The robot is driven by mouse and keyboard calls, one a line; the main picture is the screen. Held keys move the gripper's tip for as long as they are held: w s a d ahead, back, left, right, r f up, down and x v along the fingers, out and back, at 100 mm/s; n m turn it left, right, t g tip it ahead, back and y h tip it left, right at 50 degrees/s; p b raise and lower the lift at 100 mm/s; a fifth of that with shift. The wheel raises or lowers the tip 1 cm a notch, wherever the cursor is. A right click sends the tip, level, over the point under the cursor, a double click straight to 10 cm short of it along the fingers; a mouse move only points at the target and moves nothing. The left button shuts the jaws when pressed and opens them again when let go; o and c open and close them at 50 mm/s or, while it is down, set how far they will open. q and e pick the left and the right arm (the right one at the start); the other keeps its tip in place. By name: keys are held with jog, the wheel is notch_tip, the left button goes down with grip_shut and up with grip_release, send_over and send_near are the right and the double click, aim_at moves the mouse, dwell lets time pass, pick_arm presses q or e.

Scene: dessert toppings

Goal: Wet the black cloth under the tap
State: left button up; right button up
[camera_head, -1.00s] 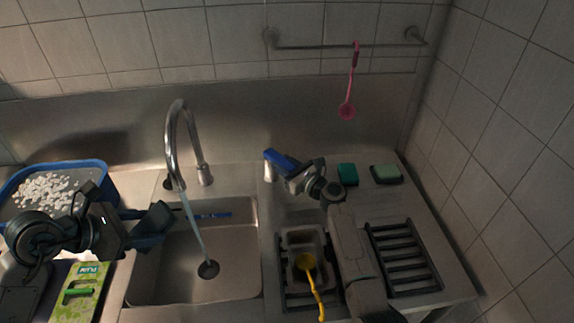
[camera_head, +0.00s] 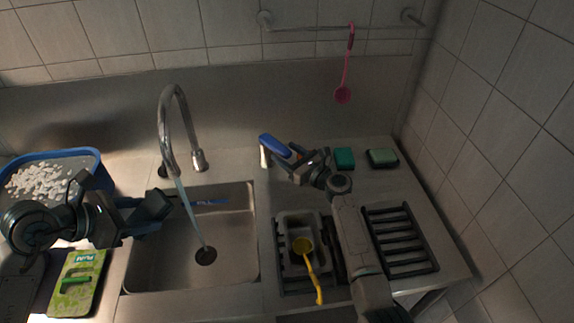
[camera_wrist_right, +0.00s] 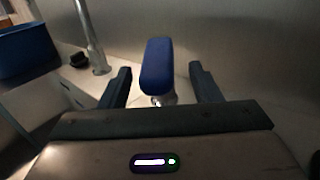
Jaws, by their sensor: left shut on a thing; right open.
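My left gripper (camera_head: 122,212) is shut on the dark cloth (camera_head: 150,217), which hangs folded over the left part of the sink (camera_head: 240,265). The tap (camera_head: 165,125) is running, and its water stream (camera_head: 190,218) falls just right of the cloth, with a narrow gap seeming to show between them. My right gripper (camera_head: 294,166) is open near a blue lever (camera_head: 274,146) on a short metal post. In the right wrist view the lever (camera_wrist_right: 157,66) stands between the open fingers, apart from both.
A blue tub (camera_head: 98,158) of white pieces stands at the left, with a green packet (camera_head: 78,290) in front. A grey container (camera_head: 290,222) with a yellow ladle (camera_head: 310,270) sits right of the sink. Two sponges (camera_head: 344,158) lie behind a black rack (camera_head: 400,240). A pink ladle (camera_head: 344,90) hangs from a rail.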

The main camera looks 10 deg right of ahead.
pick_arm(q)
notch_tip(320, 180, down, 2)
jog(key=shift+b, duration=0.85)
pick_arm(e)
jog(key=v, duration=0.9)
